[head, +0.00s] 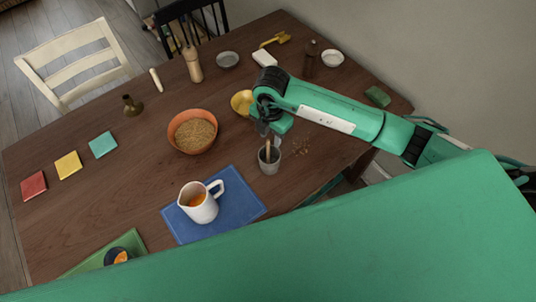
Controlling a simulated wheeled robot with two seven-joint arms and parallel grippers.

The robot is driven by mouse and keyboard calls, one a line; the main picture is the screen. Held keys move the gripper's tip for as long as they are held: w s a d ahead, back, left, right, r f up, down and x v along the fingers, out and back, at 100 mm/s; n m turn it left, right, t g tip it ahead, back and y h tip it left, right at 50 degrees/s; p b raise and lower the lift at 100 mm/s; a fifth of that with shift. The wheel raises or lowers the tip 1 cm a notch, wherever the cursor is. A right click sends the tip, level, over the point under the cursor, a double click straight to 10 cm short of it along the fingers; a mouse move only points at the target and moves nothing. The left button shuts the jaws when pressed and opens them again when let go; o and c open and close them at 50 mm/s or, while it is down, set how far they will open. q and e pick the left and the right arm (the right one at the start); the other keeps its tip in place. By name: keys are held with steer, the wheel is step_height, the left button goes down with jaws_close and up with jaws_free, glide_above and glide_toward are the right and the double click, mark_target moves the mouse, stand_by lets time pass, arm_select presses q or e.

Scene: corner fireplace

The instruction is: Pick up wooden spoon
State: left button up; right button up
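A wooden spoon (268,150) stands in a small grey cup (269,165) at the middle of the table; only part of its handle shows above the rim. My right gripper (268,138) points down directly over the cup, with its fingers at the upper end of the handle. The fingers are small and dark here, and I cannot tell whether they are closed on the handle or apart. The arm hides the spoon's top end. My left gripper is not in view.
An orange bowl of grain (192,132) stands left of the cup. A white jug (199,203) stands on a blue mat (240,203) in front of it. A yellow bowl (241,103) is just behind my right gripper. Brown crumbs (301,147) lie to the right.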

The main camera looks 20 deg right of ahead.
mark_target(268, 148)
step_height(268, 148, down, 4)
steer(key=shift+w+a+r+p, duration=0.1)
steer(key=shift+a+p, duration=0.05)
steer(key=shift+p, duration=0.7)
step_height(268, 148, down, 3)
steer(key=shift+w+a+f+p, duration=0.1)
steer(key=shift+a+f+p, duration=0.05)
steer(key=shift+p, duration=0.55)
steer(key=shift+f, duration=0.4)
steer(key=shift+c, duration=0.5)
jaws_close()
